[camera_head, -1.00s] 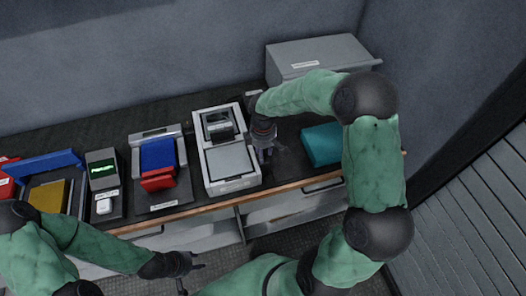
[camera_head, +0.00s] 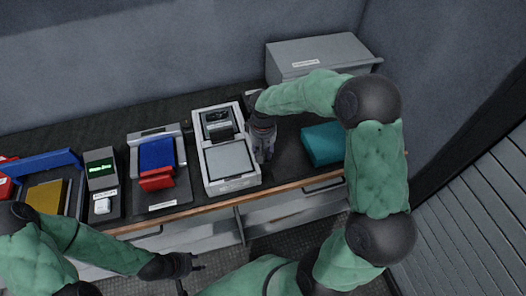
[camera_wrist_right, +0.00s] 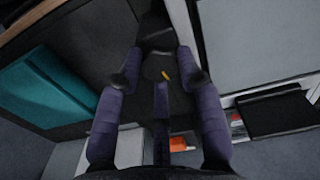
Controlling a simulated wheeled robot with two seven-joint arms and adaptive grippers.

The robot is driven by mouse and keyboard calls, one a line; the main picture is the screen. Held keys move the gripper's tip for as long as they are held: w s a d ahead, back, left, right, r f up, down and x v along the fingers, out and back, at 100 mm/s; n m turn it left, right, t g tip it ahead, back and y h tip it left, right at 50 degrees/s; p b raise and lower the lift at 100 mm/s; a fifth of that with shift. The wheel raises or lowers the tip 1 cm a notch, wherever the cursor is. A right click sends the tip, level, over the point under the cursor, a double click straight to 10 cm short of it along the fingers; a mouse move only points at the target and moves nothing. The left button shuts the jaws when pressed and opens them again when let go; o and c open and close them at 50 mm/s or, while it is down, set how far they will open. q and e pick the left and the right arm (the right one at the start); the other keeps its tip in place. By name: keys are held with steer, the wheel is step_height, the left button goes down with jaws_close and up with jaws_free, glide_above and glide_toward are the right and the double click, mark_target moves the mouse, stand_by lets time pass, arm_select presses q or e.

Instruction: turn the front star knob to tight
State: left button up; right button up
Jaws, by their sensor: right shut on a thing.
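My right gripper (camera_head: 264,150) reaches down at the right side of the white two-panel device (camera_head: 232,184). In the right wrist view its purple fingers (camera_wrist_right: 160,84) are closed around a small dark part with a yellow mark (camera_wrist_right: 166,74), which seems to be the front star knob. Most of the knob is hidden by the fingers, and its star shape cannot be made out. In the head view the gripper covers it. My left gripper (camera_head: 190,270) is low in front of the bench, empty, with fingers apart.
A teal block (camera_head: 322,145) lies right of my right gripper. A grey cabinet (camera_head: 320,55) stands behind. To the left are a blue and red stack (camera_head: 157,158), a meter with a green display (camera_head: 100,168) and a tray with a yellow block (camera_head: 47,195). The bench's front edge is wooden.

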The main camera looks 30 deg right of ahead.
steer(key=shift+m, duration=1)
steer(key=o, duration=1.1)
steer(key=shift+o, duration=0.2)
steer(key=shift+r, duration=0.15)
step_height(320, 180, up, 12)
steer(key=shift+f, duration=0.2)
